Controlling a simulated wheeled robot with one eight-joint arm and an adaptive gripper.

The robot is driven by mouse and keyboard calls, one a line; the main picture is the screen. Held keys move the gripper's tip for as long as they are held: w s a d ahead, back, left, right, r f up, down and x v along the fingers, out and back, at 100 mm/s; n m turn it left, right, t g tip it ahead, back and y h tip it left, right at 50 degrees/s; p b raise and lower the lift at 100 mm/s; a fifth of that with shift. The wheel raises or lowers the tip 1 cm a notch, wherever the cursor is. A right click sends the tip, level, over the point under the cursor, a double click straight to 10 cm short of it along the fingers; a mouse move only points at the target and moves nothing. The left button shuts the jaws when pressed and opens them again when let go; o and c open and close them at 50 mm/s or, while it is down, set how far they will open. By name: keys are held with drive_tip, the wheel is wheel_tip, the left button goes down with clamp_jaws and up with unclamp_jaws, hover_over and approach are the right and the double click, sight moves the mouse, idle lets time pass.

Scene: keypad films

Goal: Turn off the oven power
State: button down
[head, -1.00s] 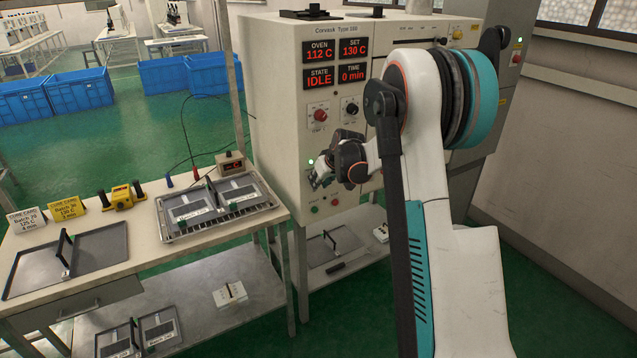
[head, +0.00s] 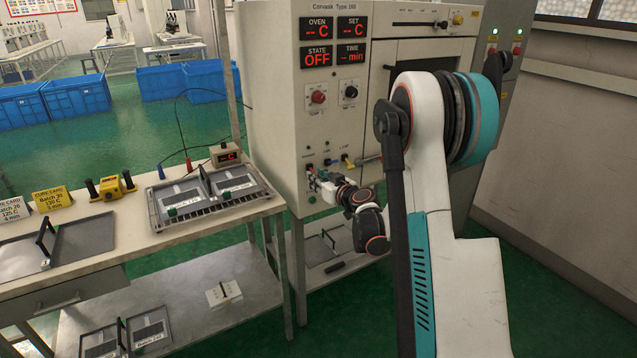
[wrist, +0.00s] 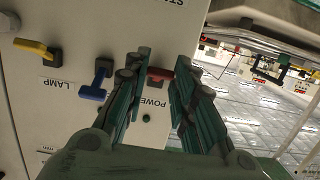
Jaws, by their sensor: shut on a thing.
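The oven (head: 275,90) is a cream cabinet with a red display panel. Its STATE display (head: 317,60) reads OFF, and the OVEN, SET and TIME displays show only dashes. In the wrist view, a red switch (wrist: 159,73) labelled POWER sits between the fingers of my gripper (wrist: 160,80). My gripper (head: 316,177) is shut on the red switch at the lower left of the oven front. In the head view my gripper largely hides this switch.
A red knob (head: 318,97) and a black knob (head: 351,92) are above. A bench (head: 130,225) with trays (head: 205,222) stands close on the left.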

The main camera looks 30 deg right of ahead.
drive_tip(key=shift+f+t, duration=0.2)
drive_tip(key=shift+t, duration=0.1)
idle(0.4)
drive_tip(key=c, duration=1.3)
unclamp_jaws()
drive_tip(key=s, duration=0.4)
drive_tip(key=s+r, duration=0.1)
drive_tip(key=s, duration=0.6)
drive_tip(key=shift+s+d+r, duration=0.2)
drive_tip(key=shift+s, duration=0.2)
